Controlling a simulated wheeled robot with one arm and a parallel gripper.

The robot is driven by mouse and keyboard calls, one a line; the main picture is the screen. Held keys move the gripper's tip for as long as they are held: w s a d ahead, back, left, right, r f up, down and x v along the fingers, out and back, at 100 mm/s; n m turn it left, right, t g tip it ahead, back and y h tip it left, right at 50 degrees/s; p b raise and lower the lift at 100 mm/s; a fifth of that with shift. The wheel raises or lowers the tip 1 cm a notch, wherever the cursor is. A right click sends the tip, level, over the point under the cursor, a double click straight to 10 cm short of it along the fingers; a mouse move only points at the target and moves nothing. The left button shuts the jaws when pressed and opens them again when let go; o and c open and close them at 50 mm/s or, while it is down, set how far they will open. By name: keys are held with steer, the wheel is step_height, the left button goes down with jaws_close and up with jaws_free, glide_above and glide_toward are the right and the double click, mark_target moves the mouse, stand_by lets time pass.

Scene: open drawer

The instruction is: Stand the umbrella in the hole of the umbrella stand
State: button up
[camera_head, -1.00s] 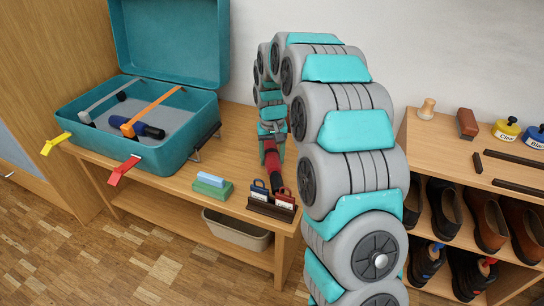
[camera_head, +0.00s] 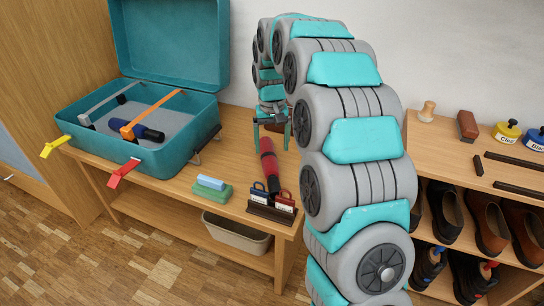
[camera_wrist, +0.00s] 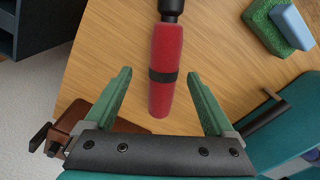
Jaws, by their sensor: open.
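The red umbrella (camera_head: 267,160), with a black band and a black handle end, lies on the wooden bench. In the wrist view the umbrella (camera_wrist: 165,70) points toward my gripper, its red end between the two green fingers without touching either. My gripper (camera_head: 272,122) is open and empty at the umbrella's far end; its fingers (camera_wrist: 162,95) are spread wide. A brown object (camera_wrist: 112,122) with small knobs is partly hidden behind my left finger in the wrist view. I cannot tell whether it is the umbrella stand, and I see no hole.
An open teal suitcase (camera_head: 140,158) holding a dark blue rolled item (camera_head: 148,132) stands at the left. A green-and-blue sponge (camera_head: 212,190) and a dark holder (camera_head: 271,213) with small tags sit near the bench's front edge. A shoe shelf (camera_head: 440,145) stands at the right.

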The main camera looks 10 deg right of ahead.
mark_target(272, 157)
step_height(272, 157, up, 6)
steer(key=s+a+r+n+g, duration=0.1)
steer(key=s, duration=2.1)
steer(key=s+f, duration=0.2)
steer(key=s, duration=0.8)
steer(key=s+f, duration=0.3)
steer(key=s, duration=0.7)
steer(key=shift+a+f+g, duration=0.15)
steer(key=shift+f+g, duration=0.1)
steer(key=shift+g, duration=0.15)
steer(key=shift+c, duration=0.4)
